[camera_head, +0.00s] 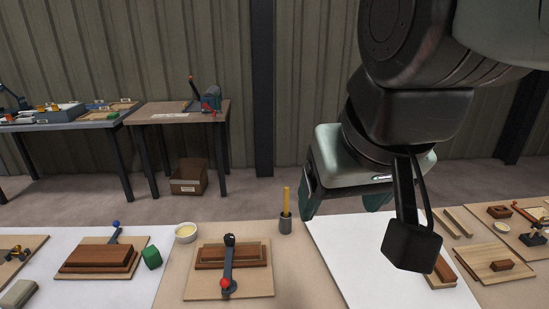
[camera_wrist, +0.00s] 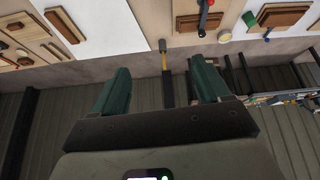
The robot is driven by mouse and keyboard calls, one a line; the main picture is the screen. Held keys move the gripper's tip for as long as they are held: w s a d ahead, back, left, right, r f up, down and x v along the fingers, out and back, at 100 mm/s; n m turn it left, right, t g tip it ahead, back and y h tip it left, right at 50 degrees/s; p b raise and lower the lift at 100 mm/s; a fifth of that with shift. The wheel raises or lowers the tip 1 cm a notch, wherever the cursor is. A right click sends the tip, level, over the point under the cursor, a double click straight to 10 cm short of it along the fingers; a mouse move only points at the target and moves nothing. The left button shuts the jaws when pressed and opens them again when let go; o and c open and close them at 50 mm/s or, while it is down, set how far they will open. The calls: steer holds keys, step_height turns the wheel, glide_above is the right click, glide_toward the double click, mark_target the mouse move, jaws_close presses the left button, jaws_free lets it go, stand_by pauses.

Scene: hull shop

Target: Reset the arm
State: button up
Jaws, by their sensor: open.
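My arm hangs in from the upper right in the head view. My gripper (camera_head: 345,200) is above the far edge of the workbench (camera_head: 300,285), with one green finger on each side. In the wrist view, my gripper (camera_wrist: 160,66) shows both green fingers spread well apart with nothing between them. The wrist view sees the bench upside down, with the wall below. The fingers touch nothing that I can see. A dark camera block on my wrist hides part of the right side of the bench.
A wooden board with brown blocks and a red-knobbed lever (camera_head: 225,283) stands mid-bench. A grey cup with a yellow stick (camera_head: 286,222), a cream bowl (camera_head: 186,233) and a green block (camera_head: 151,257) stand nearby. Wooden boards lie at right. Two tables and a cardboard box (camera_head: 188,177) stand behind.

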steer(key=shift+s+d+f, duration=0.2)
steer(key=shift+s+f, duration=0.05)
steer(key=shift+s, duration=0.4)
steer(key=shift+s+d+f, duration=0.2)
steer(key=shift+s, duration=0.4)
steer(key=shift+o, duration=0.2)
steer(key=shift+o, duration=1.2)
steer(key=shift+w+r, duration=0.1)
steer(key=shift+o, duration=0.9)
steer(key=w+a+r, duration=0.1)
steer(key=w+r, duration=0.1)
steer(key=w, duration=0.4)
steer(key=shift+a+g, duration=0.2)
steer(key=shift+g, duration=0.2)
steer(key=w+a+f+g, duration=0.1)
steer(key=w+a+f, duration=0.25)
steer(key=w, duration=0.75)
steer(key=w+a+f+g, duration=0.2)
steer(key=w+a, duration=0.3)
steer(key=w, duration=0.5)
steer(key=w+a+f+g, duration=0.1)
steer(key=w+a+f, duration=0.4)
steer(key=f, duration=0.3)
steer(key=w+a+f+g, duration=0.1)
steer(key=w+a+f, duration=0.35)
steer(key=f, duration=0.25)
steer(key=shift+m, duration=0.4)
steer(key=f, duration=1.1)
steer(key=shift+w+a, duration=0.1)
steer(key=shift+w, duration=0.2)
